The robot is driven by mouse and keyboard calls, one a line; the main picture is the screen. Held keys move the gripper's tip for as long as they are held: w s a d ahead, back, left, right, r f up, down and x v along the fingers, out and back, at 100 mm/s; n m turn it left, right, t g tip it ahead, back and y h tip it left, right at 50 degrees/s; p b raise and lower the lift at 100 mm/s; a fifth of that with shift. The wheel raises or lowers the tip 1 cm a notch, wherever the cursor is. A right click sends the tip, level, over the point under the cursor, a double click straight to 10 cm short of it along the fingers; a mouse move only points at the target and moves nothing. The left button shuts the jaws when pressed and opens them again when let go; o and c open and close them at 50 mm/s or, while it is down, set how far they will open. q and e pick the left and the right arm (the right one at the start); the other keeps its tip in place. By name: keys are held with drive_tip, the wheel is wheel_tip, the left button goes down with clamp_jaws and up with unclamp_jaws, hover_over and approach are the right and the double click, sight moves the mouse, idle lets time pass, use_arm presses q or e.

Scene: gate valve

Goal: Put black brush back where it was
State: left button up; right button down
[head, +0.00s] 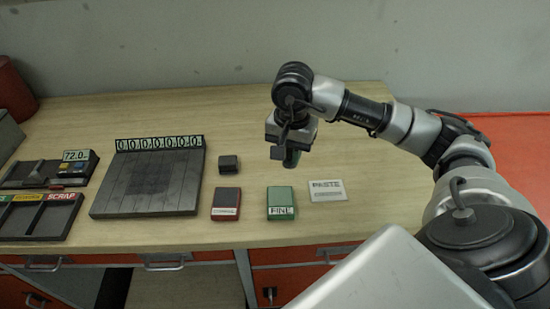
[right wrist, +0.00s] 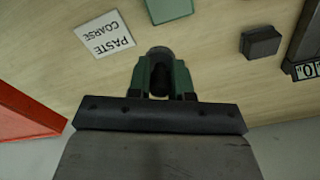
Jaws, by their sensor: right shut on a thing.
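My right gripper (head: 291,158) is above the wooden table, pointing down, behind the green block. In the right wrist view its two greenish fingers (right wrist: 161,85) are shut on a dark, round-ended thing, which I take to be the black brush (right wrist: 159,54). The fingers hide much of it, and its full shape cannot be told. A white card (head: 327,190) marked PASTE lies flat on the table, to the right of and nearer than the gripper; it also shows in the right wrist view (right wrist: 105,35). My left gripper is not in view.
A green block (head: 281,203) marked FINE, a dark red block (head: 226,204) and a small black block (head: 229,164) sit on the table (head: 370,225). A dark slab with a digit strip (head: 147,185) and labelled trays (head: 40,216) stand left. The table behind the gripper is clear.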

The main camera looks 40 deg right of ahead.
drive_tip(key=d+r+m, duration=0.2)
drive_tip(key=d+m, duration=0.3)
drive_tip(key=d, duration=0.2)
drive_tip(key=m+p, duration=0.1)
drive_tip(key=p, duration=0.3)
hover_over(270, 163)
wheel_tip(270, 163, down, 6)
drive_tip(key=shift+a+f, duration=0.1)
drive_tip(key=shift+f, duration=0.1)
wheel_tip(270, 163, down, 3)
drive_tip(key=shift+f+p, duration=0.1)
drive_tip(key=shift+p, duration=0.5)
drive_tip(key=shift+f, duration=0.45)
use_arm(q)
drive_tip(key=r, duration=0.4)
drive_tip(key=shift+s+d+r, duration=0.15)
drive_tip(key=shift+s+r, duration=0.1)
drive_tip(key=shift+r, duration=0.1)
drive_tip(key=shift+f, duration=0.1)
use_arm(e)
drive_tip(key=shift+f, duration=0.1)
drive_tip(key=c, duration=1)
unclamp_jaws()
